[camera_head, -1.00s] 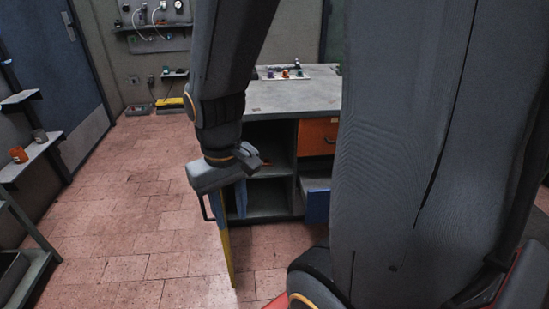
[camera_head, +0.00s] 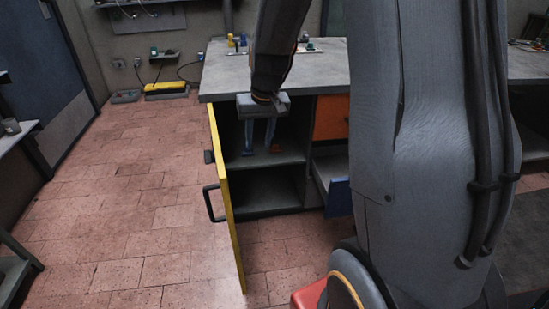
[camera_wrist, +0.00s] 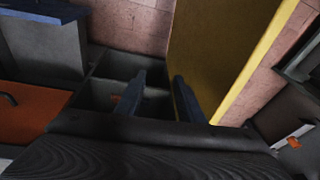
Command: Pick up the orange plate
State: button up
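The fingers also show in the wrist view (camera_wrist: 160,78).
A yellow door (camera_head: 226,200) with a dark handle stands swung open at the cabinet's left. An orange drawer front (camera_head: 331,117) and a pulled-out blue-fronted drawer (camera_head: 339,197) are on the right. The grey countertop (camera_head: 225,78) is above.

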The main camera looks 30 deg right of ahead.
jog(key=w+d+f+m+t+b, duration=0.1)
jog(key=w+d+f+b, duration=0.3)
jog(key=w, duration=0.3)
jog(key=w+d+f+t+b, duration=0.1)
jog(key=w+d+f+b, duration=0.25)
jog(key=w+f, duration=0.3)
jog(key=m+t+h+b, duration=0.2)
jog(key=b, duration=0.6)
send_near(276, 144)
jog(key=f, duration=0.1)
jog(key=b+x, duration=0.1)
jog(key=x, duration=0.3)
jog(key=b+x, duration=0.1)
jog(key=x, duration=0.3)
jog(key=shift+w+d+r, duration=0.1)
jog(key=shift+w+r, duration=0.1)
jog(key=shift+w, duration=0.05)
grip_shut()
